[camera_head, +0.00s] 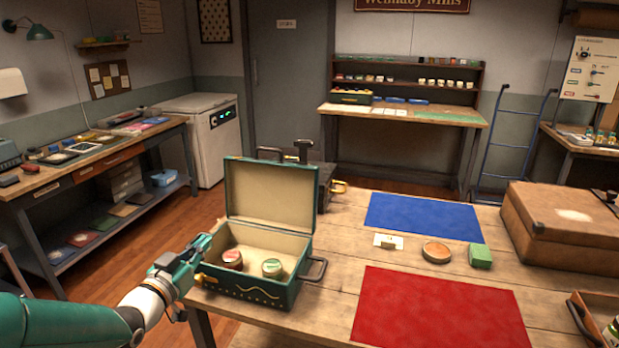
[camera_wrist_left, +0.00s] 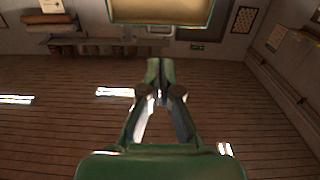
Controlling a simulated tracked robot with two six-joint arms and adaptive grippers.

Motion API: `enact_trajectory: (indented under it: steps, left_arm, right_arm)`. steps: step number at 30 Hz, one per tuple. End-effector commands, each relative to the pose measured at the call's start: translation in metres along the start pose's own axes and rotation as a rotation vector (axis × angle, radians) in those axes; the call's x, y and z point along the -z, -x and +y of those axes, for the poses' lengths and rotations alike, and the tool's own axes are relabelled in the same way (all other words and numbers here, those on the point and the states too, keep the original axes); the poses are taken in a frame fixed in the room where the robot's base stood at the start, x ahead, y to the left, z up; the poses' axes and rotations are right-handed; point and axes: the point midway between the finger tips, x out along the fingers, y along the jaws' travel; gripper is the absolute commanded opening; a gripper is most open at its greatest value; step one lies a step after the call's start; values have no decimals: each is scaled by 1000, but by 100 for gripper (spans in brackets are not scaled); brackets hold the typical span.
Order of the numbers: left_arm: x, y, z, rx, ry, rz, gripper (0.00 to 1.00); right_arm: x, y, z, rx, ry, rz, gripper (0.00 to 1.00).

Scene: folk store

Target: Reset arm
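My left gripper (camera_head: 207,241) comes in from the lower left and is beside the left side of an open green box (camera_head: 250,292) on the wooden table. Whether it touches the box, I cannot tell. In the left wrist view the fingers of my left gripper (camera_wrist_left: 158,68) come together at the tips, with nothing visible between them. The box's lid (camera_head: 270,192) stands raised. Two round tins, one with a red label (camera_head: 232,258) and one with a green label (camera_head: 272,267), are inside. My right gripper is not in view.
The table (camera_head: 330,285) also holds a blue mat (camera_head: 424,216), a red mat (camera_head: 440,310), a round brown item (camera_head: 436,252), a green block (camera_head: 480,256) and a brown case (camera_head: 565,230). A dark case (camera_head: 322,186) stands behind the green box. Floor is open left of the table.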

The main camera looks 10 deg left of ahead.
Motion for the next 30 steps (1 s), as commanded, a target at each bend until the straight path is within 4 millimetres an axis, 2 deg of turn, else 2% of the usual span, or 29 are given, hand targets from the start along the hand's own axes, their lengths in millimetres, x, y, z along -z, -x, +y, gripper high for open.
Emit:
enact_trajectory:
  steps: [2,5,8,10,14,15,17,18,20,22,24,27,30]
  left_arm:
    - [-8,-5,10,-21,9,-12,0]
    - [-34,-14,31,-62,35,-54,0]
    - [-80,-19,63,-113,90,-135,0]
    - [-122,-18,89,-140,144,-224,0]
    - [-207,3,138,-168,244,-438,0]
    - [-232,14,152,-172,270,-511,0]
    - [-268,34,172,-174,307,-624,0]
    - [-291,50,185,-174,330,-702,0]
    - [-324,77,204,-173,359,-824,0]
    - [-356,114,222,-164,387,-967,0]
    - [-381,151,236,-150,411,-1104,0]
    - [-403,200,249,-122,439,-1274,0]
    - [-412,237,252,-85,464,-1402,0]
  right_arm:
    - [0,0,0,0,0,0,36]
    - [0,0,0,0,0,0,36]
    - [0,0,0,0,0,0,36]
    - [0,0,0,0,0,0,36]
    - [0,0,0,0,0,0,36]
    - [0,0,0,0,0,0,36]
    - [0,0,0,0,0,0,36]
    - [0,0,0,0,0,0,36]
    - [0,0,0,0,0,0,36]
    - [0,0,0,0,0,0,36]
    - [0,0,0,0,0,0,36]
    - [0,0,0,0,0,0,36]
    - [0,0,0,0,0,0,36]
